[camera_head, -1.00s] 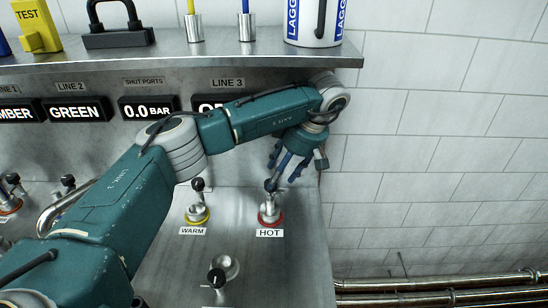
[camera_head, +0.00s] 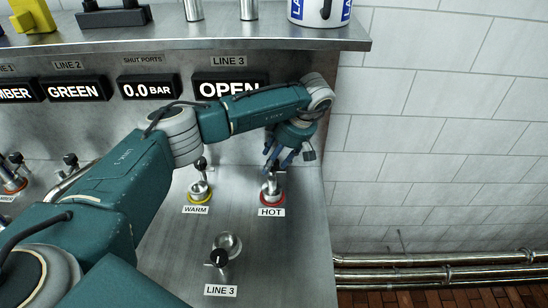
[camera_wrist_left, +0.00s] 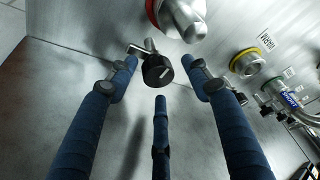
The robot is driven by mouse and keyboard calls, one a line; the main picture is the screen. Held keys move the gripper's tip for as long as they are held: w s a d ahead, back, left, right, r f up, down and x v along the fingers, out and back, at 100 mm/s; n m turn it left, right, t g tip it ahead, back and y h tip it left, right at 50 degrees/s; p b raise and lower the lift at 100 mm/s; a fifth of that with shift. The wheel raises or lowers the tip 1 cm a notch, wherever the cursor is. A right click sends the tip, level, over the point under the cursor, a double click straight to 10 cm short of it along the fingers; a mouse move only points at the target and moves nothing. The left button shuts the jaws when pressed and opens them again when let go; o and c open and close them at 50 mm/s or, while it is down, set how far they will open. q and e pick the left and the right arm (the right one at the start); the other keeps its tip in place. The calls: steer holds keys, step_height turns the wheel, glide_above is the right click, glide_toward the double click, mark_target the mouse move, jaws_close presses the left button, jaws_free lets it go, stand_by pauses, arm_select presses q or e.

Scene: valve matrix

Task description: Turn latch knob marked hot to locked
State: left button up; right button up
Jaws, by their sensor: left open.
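The hot latch knob (camera_head: 271,190) is a metal valve with a red ring, above the HOT label (camera_head: 271,212) on the steel panel. My left gripper (camera_head: 277,165) is just above it, fingers pointing down, partly hiding its lever. In the left wrist view the hot knob's red-ringed metal body (camera_wrist_left: 184,18) is at the top. Its lever ends in a black tip (camera_wrist_left: 158,70). The blue fingers of my left gripper (camera_wrist_left: 160,80) are spread around this tip, open and apparently not closed on it. My right gripper is not in view.
The yellow-ringed warm knob (camera_head: 199,190) stands close to the left. The LINE 3 knob (camera_head: 218,257) is below. Pipes (camera_head: 440,266) run along the wall at right.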

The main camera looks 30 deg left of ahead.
arm_select(q)
steer(key=shift+w, duration=0.1)
steer(key=c, duration=1)
steer(key=shift+c, duration=0.4)
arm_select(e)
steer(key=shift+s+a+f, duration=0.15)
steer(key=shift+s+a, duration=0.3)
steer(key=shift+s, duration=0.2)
